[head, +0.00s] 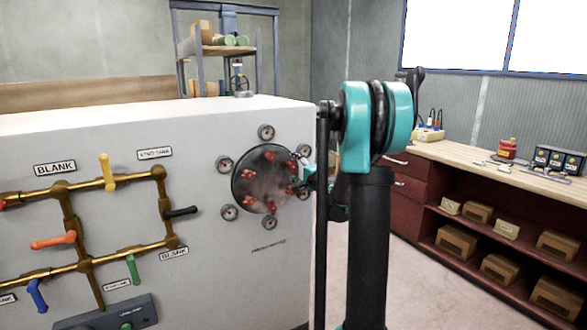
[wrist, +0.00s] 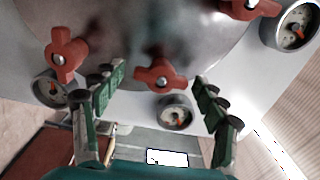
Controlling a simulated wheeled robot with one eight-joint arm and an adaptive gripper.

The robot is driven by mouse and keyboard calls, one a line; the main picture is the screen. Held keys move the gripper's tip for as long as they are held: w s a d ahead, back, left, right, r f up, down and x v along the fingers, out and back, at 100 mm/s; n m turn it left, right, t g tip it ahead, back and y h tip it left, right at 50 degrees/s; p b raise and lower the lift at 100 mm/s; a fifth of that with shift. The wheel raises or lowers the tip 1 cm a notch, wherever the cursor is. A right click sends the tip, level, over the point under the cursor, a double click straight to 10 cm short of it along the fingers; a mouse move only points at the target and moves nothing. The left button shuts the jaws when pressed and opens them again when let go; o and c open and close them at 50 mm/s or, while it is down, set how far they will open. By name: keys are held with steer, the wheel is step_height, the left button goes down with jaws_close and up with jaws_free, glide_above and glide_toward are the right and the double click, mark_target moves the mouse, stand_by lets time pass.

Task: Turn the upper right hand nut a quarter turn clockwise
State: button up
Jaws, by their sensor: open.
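A round grey cover (head: 262,178) with several red wing nuts is set in the white panel. The upper right hand nut (head: 291,166) shows near its right edge in the head view. My gripper (head: 307,178) is at that edge, partly hidden by my arm. In the wrist view my gripper (wrist: 155,83) is open, its green fingers on either side of a red wing nut (wrist: 160,74). I see no clear contact with it. Which nut of the ring this is, I cannot tell for sure. Another red nut (wrist: 66,55) lies outside the left finger.
Several round gauges (head: 266,132) ring the cover, close to my fingers; one gauge (wrist: 174,113) sits between them in the wrist view. Pipes with coloured valve handles (head: 107,172) cover the panel's left. A wooden workbench (head: 460,160) stands right, with floor between.

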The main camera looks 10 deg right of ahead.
steer(key=v, duration=1.1)
steer(key=s+a+f+n+g+y, duration=0.1)
steer(key=s+a+f+n+g, duration=0.65)
steer(key=s+a+f, duration=0.45)
steer(key=s+d+f+n+g+h, duration=0.2)
steer(key=s+f, duration=0.4)
steer(key=s, duration=0.5)
steer(key=s+d+f+n+g+h, duration=0.2)
steer(key=s+f, duration=0.4)
steer(key=s, duration=0.4)
steer(key=n+g+h, duration=0.1)
steer(key=n+h, duration=0.1)
steer(key=shift+s+h, duration=0.3)
steer(key=shift+s, duration=0.1)
steer(key=shift+n+g, duration=0.25)
